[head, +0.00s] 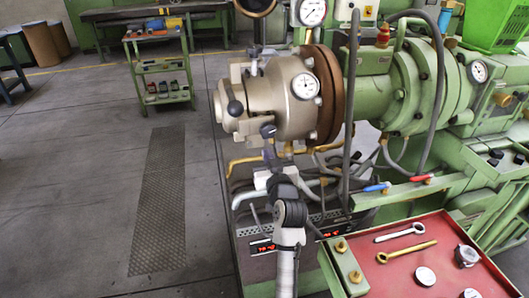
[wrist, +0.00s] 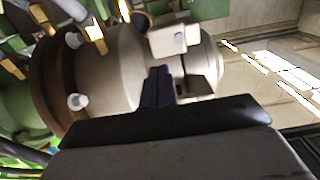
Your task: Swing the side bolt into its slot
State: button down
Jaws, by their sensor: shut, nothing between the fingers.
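The beige extruder head (head: 278,98) carries lugs and dark-knobbed bolts. Another dark-knobbed bolt (head: 254,53) stands upright at the top. My gripper (head: 270,152) is just below the head, pointing up. In the wrist view my gripper's dark fingers (wrist: 158,82) are together and empty, in front of the head's pale body (wrist: 112,70). A pale lug block (wrist: 173,40) is just beyond the fingertips. Contact cannot be told.
A brown flange (head: 328,95) joins the head to the green machine (head: 425,85). Hoses and yellow pipes run below the head. Open floor (head: 75,190) is left; a green cart (head: 160,65) stands behind.

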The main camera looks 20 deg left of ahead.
jog(key=v, duration=0.7)
jog(key=shift+b, duration=0.4)
